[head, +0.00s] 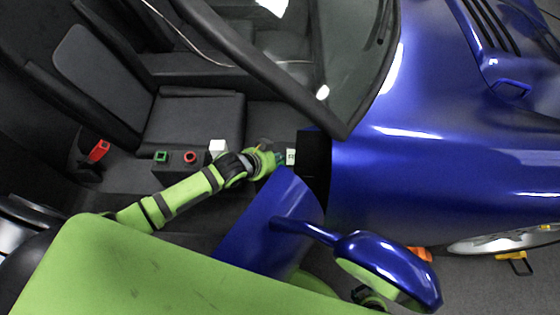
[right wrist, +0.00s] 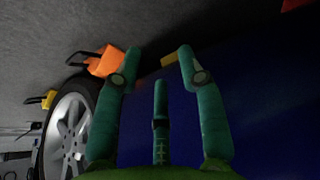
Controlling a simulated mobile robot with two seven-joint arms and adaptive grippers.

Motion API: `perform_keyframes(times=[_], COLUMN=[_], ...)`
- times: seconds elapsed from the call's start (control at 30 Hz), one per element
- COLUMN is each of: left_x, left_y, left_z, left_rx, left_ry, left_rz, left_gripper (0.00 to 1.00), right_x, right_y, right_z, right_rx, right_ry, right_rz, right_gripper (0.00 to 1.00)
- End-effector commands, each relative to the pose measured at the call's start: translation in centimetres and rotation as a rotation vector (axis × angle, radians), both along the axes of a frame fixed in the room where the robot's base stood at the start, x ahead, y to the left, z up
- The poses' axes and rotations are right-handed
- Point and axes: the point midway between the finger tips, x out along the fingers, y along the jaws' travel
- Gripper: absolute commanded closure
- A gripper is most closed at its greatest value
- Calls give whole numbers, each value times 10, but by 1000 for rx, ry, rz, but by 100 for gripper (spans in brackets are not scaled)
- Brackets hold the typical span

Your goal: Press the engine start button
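No button can be read as the engine start button. A small white plate with a greenish mark (head: 291,157) sits at the edge of the dark dashboard in the head view. My left gripper (head: 279,159) reaches over the car's seat area with its fingertips beside or against this plate; contact cannot be made out. Its fingers are too small to tell open from shut. Behind it, a dark console carries a green square button (head: 161,156) and a red round button (head: 190,157). My right gripper (right wrist: 159,58) is open and empty, its fingers spread before the blue car body (right wrist: 255,110).
The windscreen frame (head: 270,70) slopes above my left gripper. The blue door (head: 270,225) and mirror (head: 390,262) stand close below that arm. A white block (head: 217,147) and a red buckle (head: 99,151) are near the seats.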

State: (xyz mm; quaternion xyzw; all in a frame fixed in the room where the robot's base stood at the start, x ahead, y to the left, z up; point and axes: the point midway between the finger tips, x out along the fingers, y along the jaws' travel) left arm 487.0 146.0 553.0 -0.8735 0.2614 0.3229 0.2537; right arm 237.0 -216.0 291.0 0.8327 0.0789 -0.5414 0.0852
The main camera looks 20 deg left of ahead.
Motion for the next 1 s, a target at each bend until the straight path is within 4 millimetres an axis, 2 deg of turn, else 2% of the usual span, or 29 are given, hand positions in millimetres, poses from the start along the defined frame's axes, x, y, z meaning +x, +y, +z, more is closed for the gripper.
perform_keyframes(times=[0.1,0.3,1.0], left_x=[0,0,0], left_y=[0,0,0], left_z=[0,9,32], left_rx=[0,0,-1], left_ry=[0,0,-1], left_rz=[0,0,0], left_gripper=[100,100,100], right_x=[-17,-44,-111], right_y=[-2,-2,-2], right_z=[-6,-4,7], right_rx=[-4,-8,-19], right_ry=[34,88,237], right_rz=[-3,-6,-18], right_gripper=[60,60,60])
